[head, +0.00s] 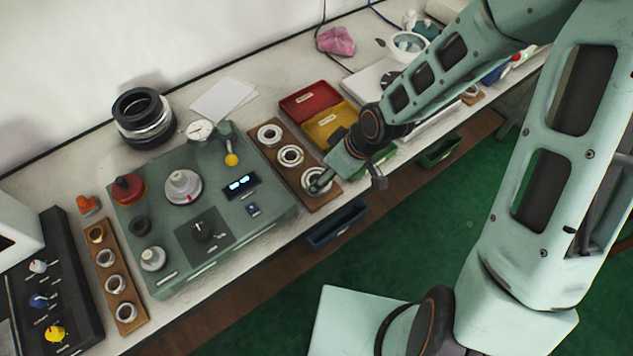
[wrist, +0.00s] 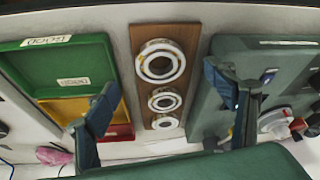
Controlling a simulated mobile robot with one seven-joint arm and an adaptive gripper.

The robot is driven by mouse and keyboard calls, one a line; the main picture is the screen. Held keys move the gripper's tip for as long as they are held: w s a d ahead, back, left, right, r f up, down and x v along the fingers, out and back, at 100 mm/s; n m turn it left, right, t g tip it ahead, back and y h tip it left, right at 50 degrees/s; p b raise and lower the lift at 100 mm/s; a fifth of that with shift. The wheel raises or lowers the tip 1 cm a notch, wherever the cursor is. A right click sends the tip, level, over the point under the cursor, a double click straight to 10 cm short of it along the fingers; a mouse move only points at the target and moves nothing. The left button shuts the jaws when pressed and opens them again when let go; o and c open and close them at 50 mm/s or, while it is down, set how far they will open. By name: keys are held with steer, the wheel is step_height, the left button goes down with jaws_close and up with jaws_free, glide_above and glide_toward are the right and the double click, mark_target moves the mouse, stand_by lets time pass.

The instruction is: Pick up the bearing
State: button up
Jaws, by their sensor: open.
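Three silver bearing rings lie in a row on a brown board. The nearest ring (head: 307,175) is partly hidden by a gripper finger in the head view; in the wrist view it is the largest ring (wrist: 160,46). The middle ring (head: 282,154) and the far ring (head: 262,133) lie beyond it. My gripper (head: 348,178) is open and empty, over the near end of the board (head: 322,202). In the wrist view its fingers (wrist: 165,88) stand to either side of the row, and I see no contact with a ring.
A green control box (head: 275,205) with knobs and a gauge stands left of the board. Red (head: 302,107), yellow (head: 322,133) and green (wrist: 60,75) trays lie on its other side. Another board (head: 110,270) with several rings is farther left. The bench's front edge is close.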

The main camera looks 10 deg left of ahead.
mark_target(315, 171)
steer(key=shift+x, duration=3)
steer(key=shift+w+a, duration=0.1)
steer(key=shift+a, duration=0.05)
steer(key=shift+r, duration=0.1)
steer(key=c, duration=1.7)
steer(key=shift+o, duration=0.2)
steer(key=shift+r, duration=0.1)
